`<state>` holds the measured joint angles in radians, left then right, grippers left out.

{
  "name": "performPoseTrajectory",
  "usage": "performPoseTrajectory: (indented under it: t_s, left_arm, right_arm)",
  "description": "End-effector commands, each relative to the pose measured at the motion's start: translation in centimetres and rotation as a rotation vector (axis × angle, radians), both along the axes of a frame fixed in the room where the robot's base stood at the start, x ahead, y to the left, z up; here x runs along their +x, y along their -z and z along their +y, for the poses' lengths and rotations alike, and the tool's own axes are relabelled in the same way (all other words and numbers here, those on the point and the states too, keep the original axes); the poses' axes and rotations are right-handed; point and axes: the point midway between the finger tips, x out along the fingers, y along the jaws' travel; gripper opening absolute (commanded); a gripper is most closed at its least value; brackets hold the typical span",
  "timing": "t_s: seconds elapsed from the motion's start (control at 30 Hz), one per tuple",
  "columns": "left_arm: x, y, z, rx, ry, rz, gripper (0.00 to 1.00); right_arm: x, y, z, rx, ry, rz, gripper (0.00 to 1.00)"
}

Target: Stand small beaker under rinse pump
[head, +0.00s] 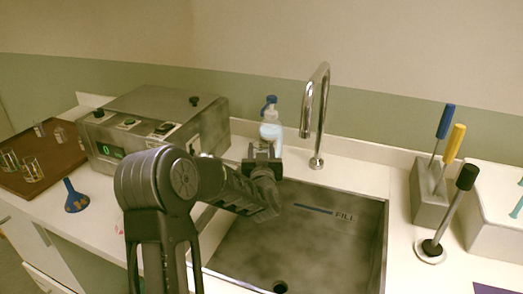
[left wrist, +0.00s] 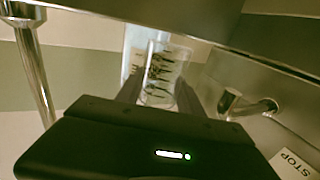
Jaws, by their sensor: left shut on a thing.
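My left gripper (head: 262,163) is over the left back part of the sink. It is shut on a clear small beaker with dark markings, which shows between the fingers in the left wrist view (left wrist: 160,72). In the head view the gripper hides the beaker. A clear bottle with a blue pump top (head: 271,128), which looks like the rinse pump, stands behind the sink, just beyond the gripper. I cannot tell whether the beaker is under its spout. My right gripper is not in view.
The sink (head: 300,225) has a tall chrome tap (head: 317,120) at its back edge. A tool holder (head: 428,195) stands right of the sink.

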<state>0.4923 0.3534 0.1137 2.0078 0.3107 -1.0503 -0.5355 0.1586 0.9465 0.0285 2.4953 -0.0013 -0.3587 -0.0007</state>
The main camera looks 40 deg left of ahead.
Motion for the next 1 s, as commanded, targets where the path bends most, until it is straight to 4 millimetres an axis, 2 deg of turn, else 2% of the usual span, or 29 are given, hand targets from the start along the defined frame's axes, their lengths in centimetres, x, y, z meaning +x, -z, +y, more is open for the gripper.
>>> performPoseTrajectory:
  t_s: [0.3,0.7,0.73,0.83,1.0]
  left_arm:
    - [0.3,0.2,0.0,0.0,0.0,-0.004,0.0]
    - [0.2,1.3,0.1,0.0,0.0,-0.004,0.0]
    - [0.2,1.3,0.1,0.0,0.0,-0.003,0.45]
    - [0.2,1.1,0.1,0.0,0.0,-0.003,0.53]
    - [0.2,1.1,0.1,0.0,0.0,-0.003,0.53]
  right_arm:
    - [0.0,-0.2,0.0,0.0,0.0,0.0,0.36]
    - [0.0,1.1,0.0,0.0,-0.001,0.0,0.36]
    - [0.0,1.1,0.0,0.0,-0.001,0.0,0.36]
    - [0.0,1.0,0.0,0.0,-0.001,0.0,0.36]
    - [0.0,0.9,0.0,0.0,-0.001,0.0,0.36]
